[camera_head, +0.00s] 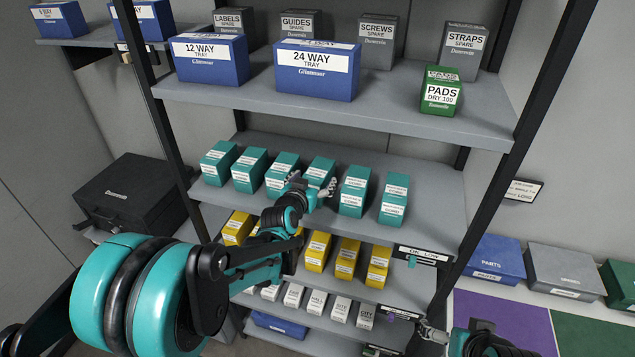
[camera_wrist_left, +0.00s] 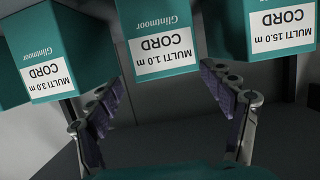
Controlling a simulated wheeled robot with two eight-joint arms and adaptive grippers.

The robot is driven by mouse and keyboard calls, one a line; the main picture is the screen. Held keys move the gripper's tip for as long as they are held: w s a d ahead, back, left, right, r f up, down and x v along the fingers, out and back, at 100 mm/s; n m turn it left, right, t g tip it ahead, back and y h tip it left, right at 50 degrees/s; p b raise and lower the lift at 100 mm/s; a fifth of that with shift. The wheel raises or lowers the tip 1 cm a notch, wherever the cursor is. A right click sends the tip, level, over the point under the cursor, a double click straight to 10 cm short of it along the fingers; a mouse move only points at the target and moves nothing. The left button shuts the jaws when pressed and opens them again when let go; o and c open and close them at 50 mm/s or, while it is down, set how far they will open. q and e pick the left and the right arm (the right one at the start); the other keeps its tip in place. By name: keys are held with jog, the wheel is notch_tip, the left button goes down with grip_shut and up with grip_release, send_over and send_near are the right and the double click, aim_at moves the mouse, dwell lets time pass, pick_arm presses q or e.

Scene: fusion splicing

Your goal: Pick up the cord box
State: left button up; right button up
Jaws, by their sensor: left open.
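Several teal cord boxes stand in a row on the middle shelf. My left gripper (camera_head: 313,183) is open and empty in front of one cord box (camera_head: 321,166), and partly covers it. In the left wrist view, where labels appear upside down, my open left gripper (camera_wrist_left: 166,108) faces a teal box marked MULTI 1.0 m CORD (camera_wrist_left: 158,38). That box stands beyond the fingertips, between their lines. Boxes marked MULTI 3.0 m (camera_wrist_left: 42,55) and MULTI 15.0 m (camera_wrist_left: 270,28) flank it. My right gripper (camera_head: 432,332) is low at the right, its jaws unclear.
The shelf above (camera_head: 390,112) holds blue tray boxes, grey spares and a green pads box (camera_head: 441,91). Yellow boxes (camera_head: 346,258) and white boxes (camera_head: 340,309) stand on lower shelves. Dark uprights (camera_head: 484,215) frame the rack. The middle shelf's right end is bare.

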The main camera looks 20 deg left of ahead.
aim_at(319, 174)
pick_arm(q)
jog(key=x, duration=0.5)
jog(key=shift+w+f, duration=0.15)
jog(key=shift+f, duration=0.15)
jog(key=shift+r, duration=0.1)
jog(key=c, duration=1.4)
